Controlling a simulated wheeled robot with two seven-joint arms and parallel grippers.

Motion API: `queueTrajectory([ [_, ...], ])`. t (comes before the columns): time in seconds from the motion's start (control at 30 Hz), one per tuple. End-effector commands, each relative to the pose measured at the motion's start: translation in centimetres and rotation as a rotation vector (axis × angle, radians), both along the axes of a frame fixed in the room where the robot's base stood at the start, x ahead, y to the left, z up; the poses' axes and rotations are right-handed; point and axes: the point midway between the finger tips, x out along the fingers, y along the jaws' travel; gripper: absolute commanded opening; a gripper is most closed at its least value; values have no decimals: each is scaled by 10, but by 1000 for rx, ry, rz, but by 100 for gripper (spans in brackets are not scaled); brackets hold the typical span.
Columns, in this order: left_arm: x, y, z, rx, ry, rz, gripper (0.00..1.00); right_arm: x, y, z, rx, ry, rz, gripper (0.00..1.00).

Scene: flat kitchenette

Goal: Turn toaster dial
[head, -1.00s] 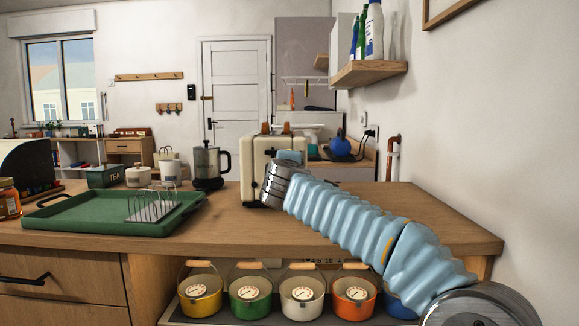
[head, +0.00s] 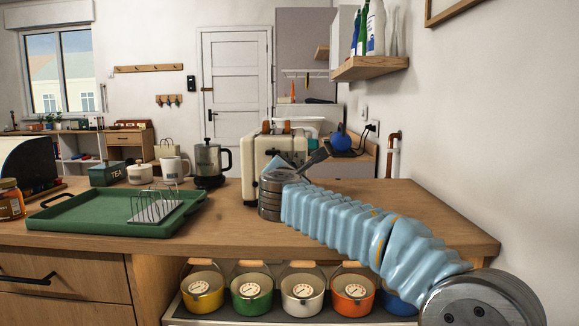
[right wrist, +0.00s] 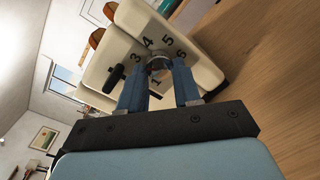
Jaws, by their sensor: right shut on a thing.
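The cream toaster (head: 252,160) stands on the wooden counter, with browned slices (head: 267,126) showing at its top. In the right wrist view its end panel (right wrist: 195,48) carries black numerals around a round metal dial (right wrist: 158,61). My right gripper (right wrist: 161,72) is shut on the dial, one blue finger on each side of it. The fingers partly cover the dial and some numerals, so its pointer setting cannot be read. A black lever (right wrist: 115,77) sits beside the dial. In the head view my right wrist hides the dial. My left gripper is not in view.
A green tray (head: 80,222) with a toast rack (head: 155,208) lies left on the counter (head: 350,228). A coffee press (head: 208,160) and mug (head: 173,170) stand left of the toaster. The counter right of the toaster is clear, beneath a wall shelf (head: 368,67).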

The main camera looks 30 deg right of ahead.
Motion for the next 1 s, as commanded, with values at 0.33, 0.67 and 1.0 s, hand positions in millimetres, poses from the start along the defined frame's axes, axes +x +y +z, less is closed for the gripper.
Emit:
queueTrajectory([
  [0.33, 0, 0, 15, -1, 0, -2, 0, 0, 0, -2, -271, 172, 2, 2],
  [0.67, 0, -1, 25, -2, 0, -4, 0, 0, 0, -4, -463, 290, 3, 2],
  [1.0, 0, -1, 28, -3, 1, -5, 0, 0, 0, -5, -549, 343, 3, 2],
])
